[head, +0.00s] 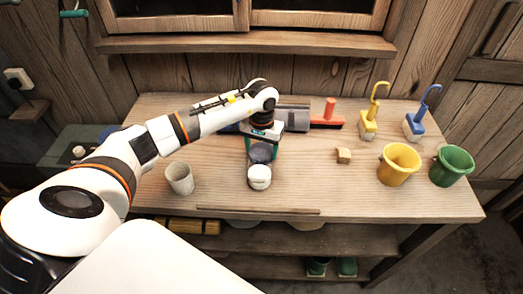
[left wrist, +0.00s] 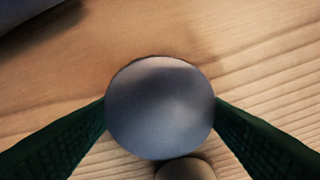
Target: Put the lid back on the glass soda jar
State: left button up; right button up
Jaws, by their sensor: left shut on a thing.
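My left gripper (head: 262,155) is over the middle of the workbench, its green fingers pointing down. In the left wrist view its fingers (left wrist: 160,115) press on both sides of a smooth, round grey piece (left wrist: 160,105), which looks like the lid. This grey piece also shows between the fingers in the head view (head: 261,153). A small white, rounded vessel (head: 259,177), likely the soda jar, stands just in front of the gripper. A pale round top (left wrist: 187,169), partly hidden by the grey piece, shows at the bottom of the wrist view. My right gripper is not in view.
A pale cup (head: 180,178) stands left of the gripper. A small wooden block (head: 343,156), yellow bucket (head: 398,164) and green bucket (head: 452,166) are to the right. The front-right bench is clear.

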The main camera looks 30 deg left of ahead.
pick_arm(q)
notch_tip(320, 180, up, 10)
jog(key=b, duration=0.2)
jog(key=shift+f, duration=0.2)
